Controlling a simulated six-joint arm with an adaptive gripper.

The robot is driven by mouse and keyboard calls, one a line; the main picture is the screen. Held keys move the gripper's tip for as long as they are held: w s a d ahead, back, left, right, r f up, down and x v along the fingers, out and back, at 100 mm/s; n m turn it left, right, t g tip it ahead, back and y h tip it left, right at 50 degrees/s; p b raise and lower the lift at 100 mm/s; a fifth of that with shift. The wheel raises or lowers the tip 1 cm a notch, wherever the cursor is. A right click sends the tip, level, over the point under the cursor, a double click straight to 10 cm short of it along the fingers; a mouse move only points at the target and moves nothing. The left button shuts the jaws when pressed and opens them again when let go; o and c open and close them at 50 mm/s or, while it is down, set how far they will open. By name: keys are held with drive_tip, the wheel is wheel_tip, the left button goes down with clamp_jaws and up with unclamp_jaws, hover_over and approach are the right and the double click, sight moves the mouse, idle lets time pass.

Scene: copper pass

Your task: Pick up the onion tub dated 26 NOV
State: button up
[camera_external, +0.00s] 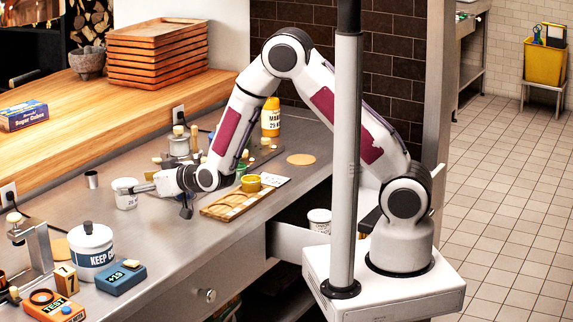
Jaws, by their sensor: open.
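A small white tub (126,200) with a pale lid stands on the steel counter, left of the middle. Dark lettering shows on its front, too small to read for sure. My gripper (136,187) is at this tub, reaching in from the right with its fingers level near the lid. It is open, and I cannot tell whether the fingers touch the tub. Another white tub (319,216) with a light lid is in the open drawer beneath the counter; its label cannot be read.
A wooden board (226,208) with a yellow tub (251,184) lies right of my gripper. A metal cup (91,180) stands behind left. A white "KEEP" bucket (91,252) and blue box (121,278) stand front left. Counter between is clear.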

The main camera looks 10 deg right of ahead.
sight(125, 183)
drive_tip(key=shift+x, duration=2.6)
drive_tip(key=shift+s+a+f, duration=0.1)
drive_tip(key=shift+s, duration=0.1)
drive_tip(key=c, duration=1.3)
